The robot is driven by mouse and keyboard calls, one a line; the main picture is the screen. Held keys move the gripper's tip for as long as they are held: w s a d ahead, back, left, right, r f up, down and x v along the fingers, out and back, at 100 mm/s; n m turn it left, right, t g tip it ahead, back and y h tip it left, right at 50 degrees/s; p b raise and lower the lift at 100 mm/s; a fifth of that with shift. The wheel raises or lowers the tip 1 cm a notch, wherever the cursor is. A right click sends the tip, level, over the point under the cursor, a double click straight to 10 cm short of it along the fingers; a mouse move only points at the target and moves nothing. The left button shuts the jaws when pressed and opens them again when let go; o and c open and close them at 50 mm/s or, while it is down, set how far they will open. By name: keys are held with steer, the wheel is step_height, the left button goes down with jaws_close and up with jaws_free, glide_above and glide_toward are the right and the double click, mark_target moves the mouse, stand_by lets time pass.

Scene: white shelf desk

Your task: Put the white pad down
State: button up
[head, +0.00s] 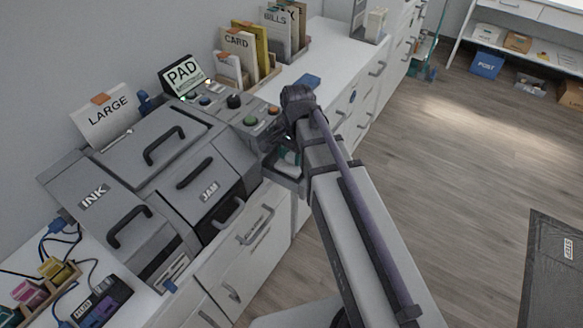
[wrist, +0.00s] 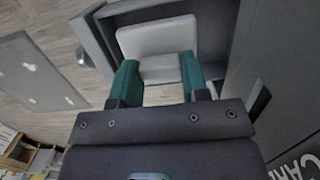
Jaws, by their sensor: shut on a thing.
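The white pad (wrist: 157,36) is a pale, rounded block between the teal fingers of my gripper (wrist: 160,66) in the wrist view. The gripper is shut on its near end. The pad lies within the outline of a grey open tray (wrist: 215,24) on the side of the grey printer; I cannot tell whether it touches the tray floor. In the head view my gripper (head: 287,157) is low beside the printer's right end, over the tray (head: 291,182), and my arm hides much of it. Only a small pale part of the pad shows there.
The grey printer (head: 187,160), with INK and JAM covers, fills the counter to the left. A sign reading PAD (head: 183,75) stands behind its button panel. Open floor is to the right.

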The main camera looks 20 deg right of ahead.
mark_target(292, 162)
step_height(292, 162, down, 4)
steer(key=shift+r+b, duration=0.2)
steer(key=shift+b, duration=1)
steer(key=shift+r+p, duration=0.3)
steer(key=shift+r, duration=0.05)
steer(key=shift+f, duration=0.3)
steer(key=o, duration=0.9)
steer(key=shift+r, duration=0.1)
